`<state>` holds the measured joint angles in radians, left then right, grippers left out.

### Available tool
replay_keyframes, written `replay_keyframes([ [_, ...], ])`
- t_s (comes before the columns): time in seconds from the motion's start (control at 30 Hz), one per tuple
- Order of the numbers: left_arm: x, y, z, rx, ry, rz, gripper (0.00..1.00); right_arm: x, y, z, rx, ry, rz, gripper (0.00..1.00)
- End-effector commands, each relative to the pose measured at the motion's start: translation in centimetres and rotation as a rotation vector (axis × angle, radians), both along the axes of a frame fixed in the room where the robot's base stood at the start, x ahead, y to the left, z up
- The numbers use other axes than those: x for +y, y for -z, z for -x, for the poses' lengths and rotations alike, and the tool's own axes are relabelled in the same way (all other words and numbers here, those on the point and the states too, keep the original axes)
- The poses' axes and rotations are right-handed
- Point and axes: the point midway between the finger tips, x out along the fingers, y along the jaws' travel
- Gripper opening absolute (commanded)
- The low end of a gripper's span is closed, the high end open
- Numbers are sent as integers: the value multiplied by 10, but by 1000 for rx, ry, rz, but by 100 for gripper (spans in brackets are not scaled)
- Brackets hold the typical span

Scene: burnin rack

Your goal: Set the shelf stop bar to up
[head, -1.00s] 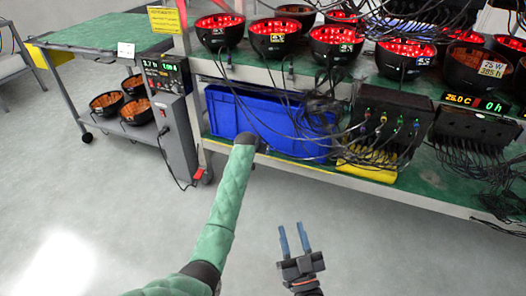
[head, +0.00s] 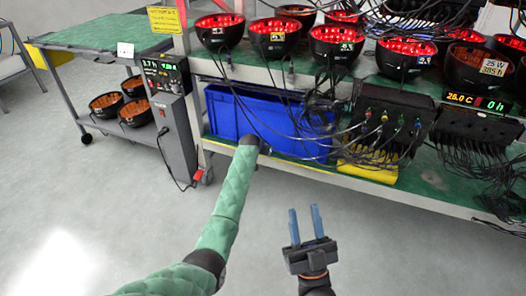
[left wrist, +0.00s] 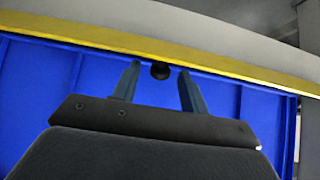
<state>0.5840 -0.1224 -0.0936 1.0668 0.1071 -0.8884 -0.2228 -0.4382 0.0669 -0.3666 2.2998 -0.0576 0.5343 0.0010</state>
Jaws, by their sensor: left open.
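In the left wrist view, a yellow bar (left wrist: 60,29) runs along a pale shelf edge in front of the blue bin (left wrist: 45,80). A round black knob (left wrist: 160,72) sits just under the bar. I cannot tell for certain whether these belong to the stop bar, or its setting. My left gripper (left wrist: 158,82) is open, its fingertips on either side of the knob, with no clear contact visible. In the head view, its fingers are hidden beyond my green-sleeved arm, at the lower shelf. My right gripper (head: 305,222) is open and empty over the floor.
The blue bin (head: 222,112) stands on the lower shelf, beside black boxes with cables (head: 392,115). Lit black bowls (head: 272,38) fill the shelf above. A grey power unit (head: 178,130) and green-topped cart (head: 95,32) stand at left. The floor in front is clear.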

Motion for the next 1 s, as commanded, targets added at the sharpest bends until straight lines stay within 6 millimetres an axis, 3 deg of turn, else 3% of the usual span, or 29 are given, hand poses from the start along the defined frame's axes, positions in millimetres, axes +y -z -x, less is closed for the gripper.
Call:
replay_keyframes([
  [0.17, 0, 0, 0, 0, 0, 0, 44, 0, 0, 0, 0, 0, 0, 36],
  [0.4, 0, 0, 0, 0, 0, 0, 1, 1, 0, -1, 0, -1, 0, 36],
  [0.6, 0, -1, -1, 5, 0, -2, 0, 1, 0, -2, 13, -2, 2, 36],
  [1.0, -2, -3, -4, 55, 1, -17, 0, 14, 118, -33, 403, -22, 98, 36],
])
